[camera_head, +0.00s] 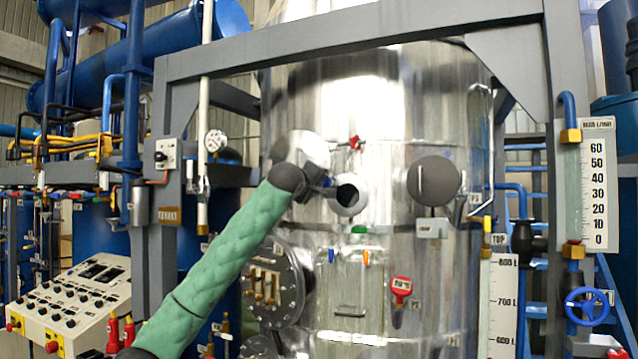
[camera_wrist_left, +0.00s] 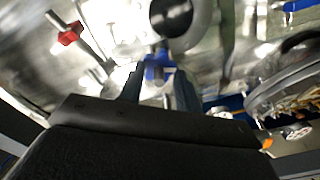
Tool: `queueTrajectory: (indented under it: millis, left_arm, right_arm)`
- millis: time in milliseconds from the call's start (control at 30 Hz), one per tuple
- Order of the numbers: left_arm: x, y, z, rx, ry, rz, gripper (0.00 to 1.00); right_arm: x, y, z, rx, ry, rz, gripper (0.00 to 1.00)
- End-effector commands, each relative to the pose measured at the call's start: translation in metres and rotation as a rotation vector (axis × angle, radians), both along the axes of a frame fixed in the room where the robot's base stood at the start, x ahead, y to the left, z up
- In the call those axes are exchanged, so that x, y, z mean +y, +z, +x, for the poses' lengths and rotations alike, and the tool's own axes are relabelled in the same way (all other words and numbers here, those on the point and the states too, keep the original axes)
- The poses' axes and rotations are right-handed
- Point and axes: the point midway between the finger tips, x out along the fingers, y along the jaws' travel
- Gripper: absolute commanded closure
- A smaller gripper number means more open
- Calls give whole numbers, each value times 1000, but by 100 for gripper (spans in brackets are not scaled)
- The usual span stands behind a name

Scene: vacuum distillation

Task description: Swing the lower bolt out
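A steel vessel (camera_head: 455,130) has a round open port (camera_head: 347,195) in its front. A small blue bolt handle (camera_head: 327,182) sits at the port's left edge; the wrist view shows it too (camera_wrist_left: 157,66). A red bolt handle (camera_head: 355,142) is above the port and also shows in the wrist view (camera_wrist_left: 70,34). My left gripper (camera_head: 322,188) is at the blue handle. In the wrist view its two fingers (camera_wrist_left: 160,75) are apart, with the blue handle between their tips; I cannot tell whether they touch it. My right gripper is out of view.
A round grey cover (camera_head: 434,181) stands beside the port on the right. Below left is a round flange (camera_head: 275,285) with brass fittings. A red fitting (camera_head: 401,287) sits lower right. A grey frame beam (camera_head: 350,40) crosses above; a control panel (camera_head: 75,300) stands lower left.

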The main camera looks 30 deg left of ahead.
Motion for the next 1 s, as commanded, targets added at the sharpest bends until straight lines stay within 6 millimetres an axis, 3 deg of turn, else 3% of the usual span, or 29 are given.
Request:
queueTrajectory:
  millis: [67, 233, 567, 1000]
  left_arm:
    - [0, 0, 0, 0, 0, 0, 67]
    - [0, 0, 0, 0, 0, 0, 100]
    - [-1, -2, 0, 1, 4, 0, 100]
    - [-13, -5, 2, 1, 77, -2, 100]
  right_arm:
    - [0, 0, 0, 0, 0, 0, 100]
    - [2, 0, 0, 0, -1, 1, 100]
    - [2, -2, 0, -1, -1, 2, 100]
    - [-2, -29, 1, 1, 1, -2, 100]
